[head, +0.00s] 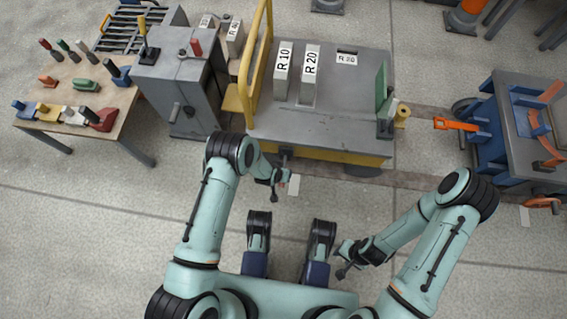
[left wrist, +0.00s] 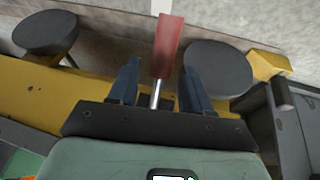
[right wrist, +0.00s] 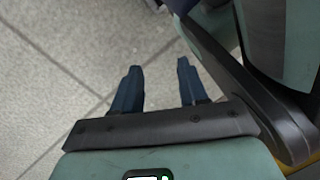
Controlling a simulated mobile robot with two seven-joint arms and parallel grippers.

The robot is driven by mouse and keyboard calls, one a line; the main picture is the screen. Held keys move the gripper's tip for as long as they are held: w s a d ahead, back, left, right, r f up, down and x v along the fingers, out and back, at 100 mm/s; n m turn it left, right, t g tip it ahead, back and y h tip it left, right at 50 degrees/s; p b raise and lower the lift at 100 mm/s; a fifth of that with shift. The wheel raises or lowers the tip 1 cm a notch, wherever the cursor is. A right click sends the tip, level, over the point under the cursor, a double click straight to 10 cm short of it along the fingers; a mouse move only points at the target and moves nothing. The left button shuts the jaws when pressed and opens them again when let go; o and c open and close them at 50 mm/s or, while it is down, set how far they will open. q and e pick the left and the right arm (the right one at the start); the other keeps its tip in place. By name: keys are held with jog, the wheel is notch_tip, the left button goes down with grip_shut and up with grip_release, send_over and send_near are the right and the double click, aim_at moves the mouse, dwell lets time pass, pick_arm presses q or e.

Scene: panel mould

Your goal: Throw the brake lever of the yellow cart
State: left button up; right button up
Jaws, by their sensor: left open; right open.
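The yellow cart (head: 325,122) stands ahead of me with a grey top and a yellow frame and handrail. The brake lever (left wrist: 166,50), a red paddle on a short metal rod, sticks out from the cart's yellow side beam (left wrist: 90,88). My left gripper (head: 277,184) is at the near side of the cart. Its open fingers (left wrist: 160,78) stand on either side of the lever, with gaps visible; I cannot tell whether it touches. In the head view the lever is mostly hidden by the gripper. My right gripper (head: 345,262) is open and empty over the floor.
Blocks marked R 10 (head: 283,72) and R 20 (head: 310,75) stand on the cart. A grey cabinet with levers (head: 180,75) and a tool table (head: 75,95) are at the left. A blue cart (head: 505,130) is at the right. Floor between the carts and me is clear.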

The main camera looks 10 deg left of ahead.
pick_arm(q)
jog(key=shift+b+x, duration=0.3)
jog(key=shift+x, duration=0.9)
pick_arm(e)
jog(key=shift+s+d+f+g, duration=0.1)
jog(key=shift+s+f+g, duration=0.1)
jog(key=shift+s, duration=0.3)
jog(key=shift+s+f+g, duration=0.1)
jog(key=shift+s+f, duration=0.1)
jog(key=shift+s, duration=0.25)
pick_arm(q)
grip_shut()
